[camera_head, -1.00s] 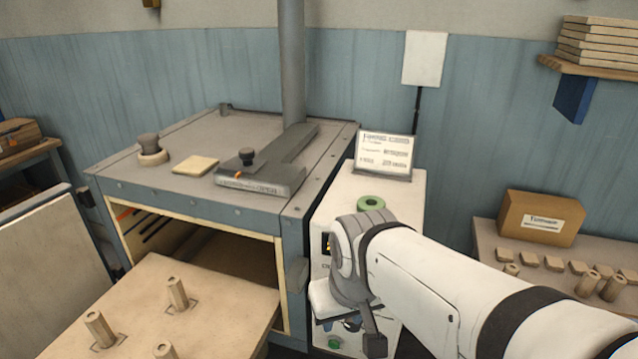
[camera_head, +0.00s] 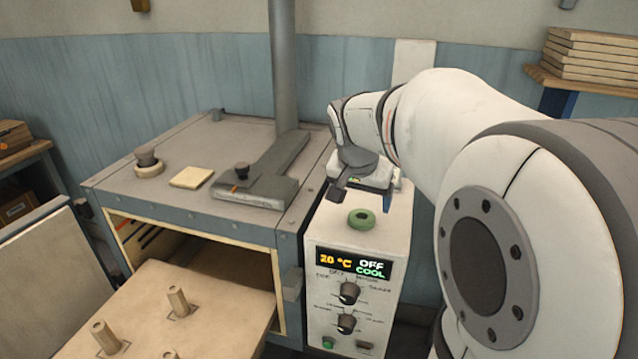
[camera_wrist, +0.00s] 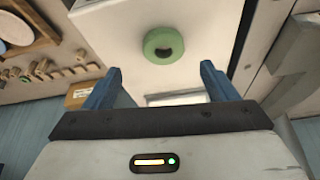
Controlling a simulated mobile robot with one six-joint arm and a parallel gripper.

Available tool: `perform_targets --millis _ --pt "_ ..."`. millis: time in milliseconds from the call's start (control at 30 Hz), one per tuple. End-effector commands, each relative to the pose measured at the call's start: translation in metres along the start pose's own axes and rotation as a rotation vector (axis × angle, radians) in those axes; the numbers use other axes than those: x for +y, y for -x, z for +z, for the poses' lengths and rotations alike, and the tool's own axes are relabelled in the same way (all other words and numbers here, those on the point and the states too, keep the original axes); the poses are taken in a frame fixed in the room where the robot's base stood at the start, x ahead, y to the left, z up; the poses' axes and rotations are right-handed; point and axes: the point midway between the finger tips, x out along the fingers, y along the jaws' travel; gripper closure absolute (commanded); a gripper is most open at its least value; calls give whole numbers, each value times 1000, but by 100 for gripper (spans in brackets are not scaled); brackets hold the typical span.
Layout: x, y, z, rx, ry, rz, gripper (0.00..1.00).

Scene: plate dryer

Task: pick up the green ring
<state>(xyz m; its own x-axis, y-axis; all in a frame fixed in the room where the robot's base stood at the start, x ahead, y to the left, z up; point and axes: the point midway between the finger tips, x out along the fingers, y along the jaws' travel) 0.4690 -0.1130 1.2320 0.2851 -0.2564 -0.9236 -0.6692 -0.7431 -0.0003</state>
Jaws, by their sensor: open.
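The green ring (camera_head: 361,219) lies flat on top of the white control box (camera_head: 387,225), near its front. In the wrist view the ring (camera_wrist: 163,46) shows ahead of and between my two blue fingers, apart from both. My gripper (camera_wrist: 158,84) is open and empty. In the head view my gripper's end (camera_head: 338,192) is above the box top, just behind and left of the ring; its fingers are mostly hidden there by the wrist.
The box's display (camera_head: 352,263) reads 20 °C, OFF, COOL. The grey dryer (camera_head: 225,180) stands close on the left, with a vertical pipe (camera_head: 283,70) on it. A pegged board (camera_head: 215,310) extends from its opening. A shelf with boards (camera_head: 590,62) is at the right.

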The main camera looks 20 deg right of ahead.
Motion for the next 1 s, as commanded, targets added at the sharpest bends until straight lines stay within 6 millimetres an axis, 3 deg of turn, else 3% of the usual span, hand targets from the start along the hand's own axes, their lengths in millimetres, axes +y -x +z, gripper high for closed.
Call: perform_targets --millis 400,700,1000 --pt "-4 -55 2 -4 4 0 21" --pt "-5 -62 3 -1 6 -2 21" --pt "-5 -62 3 -1 6 -3 44"
